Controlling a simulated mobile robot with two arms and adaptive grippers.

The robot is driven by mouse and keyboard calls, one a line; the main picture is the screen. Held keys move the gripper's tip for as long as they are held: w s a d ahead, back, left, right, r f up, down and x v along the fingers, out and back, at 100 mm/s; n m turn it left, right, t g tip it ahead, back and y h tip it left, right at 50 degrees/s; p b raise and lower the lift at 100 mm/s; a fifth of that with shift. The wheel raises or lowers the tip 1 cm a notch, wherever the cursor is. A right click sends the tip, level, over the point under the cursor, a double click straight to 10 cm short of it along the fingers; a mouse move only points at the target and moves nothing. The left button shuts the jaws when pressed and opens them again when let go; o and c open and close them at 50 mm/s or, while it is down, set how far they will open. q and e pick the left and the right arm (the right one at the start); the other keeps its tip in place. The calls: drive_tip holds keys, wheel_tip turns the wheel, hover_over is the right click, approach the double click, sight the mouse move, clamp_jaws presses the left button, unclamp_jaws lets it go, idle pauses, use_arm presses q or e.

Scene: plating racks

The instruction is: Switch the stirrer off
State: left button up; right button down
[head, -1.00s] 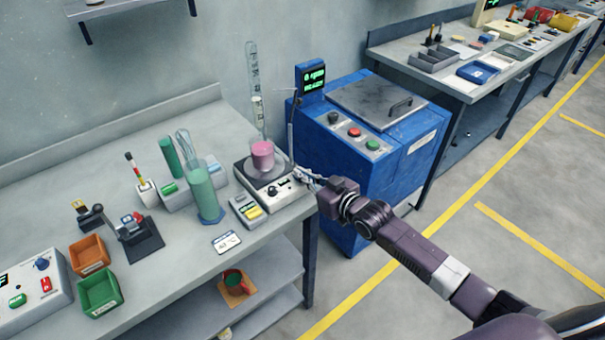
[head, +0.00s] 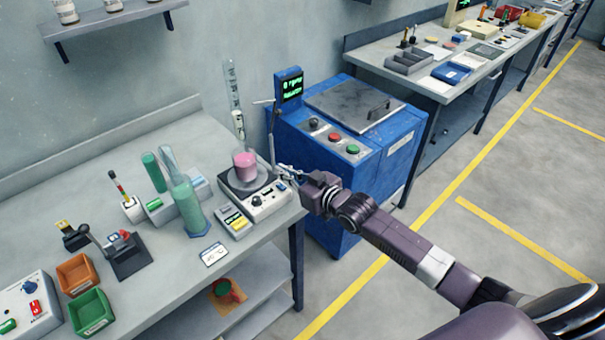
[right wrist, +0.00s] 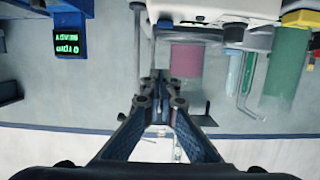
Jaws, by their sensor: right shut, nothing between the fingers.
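The stirrer (head: 274,204) is a pale box with a dark knob (head: 255,201) on its front, near the right end of the left bench. A beaker of pink liquid (head: 245,161) stands on its round plate. The beaker also shows in the right wrist view (right wrist: 187,62), where the picture is upside down and the stirrer's pale body (right wrist: 215,8) is at the top edge. My right gripper (head: 282,170) is beside the stirrer's right end, shut and empty. Its fingertips also show in the right wrist view (right wrist: 159,82). I cannot tell whether they touch the stirrer. My left gripper is out of view.
A blue cabinet (head: 392,158) with buttons and a lit display (head: 290,86) stands right of the bench, close to my right gripper. A green cylinder (head: 190,207), a small device (head: 233,222) and a card (head: 213,254) are left of the stirrer. Open floor lies right.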

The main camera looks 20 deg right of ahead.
drive_tip(key=r+b+v, duration=0.1)
drive_tip(key=v, duration=0.7)
drive_tip(key=shift+s+r, duration=0.15)
drive_tip(key=shift+s, duration=0.1)
drive_tip(key=shift+d, duration=0.1)
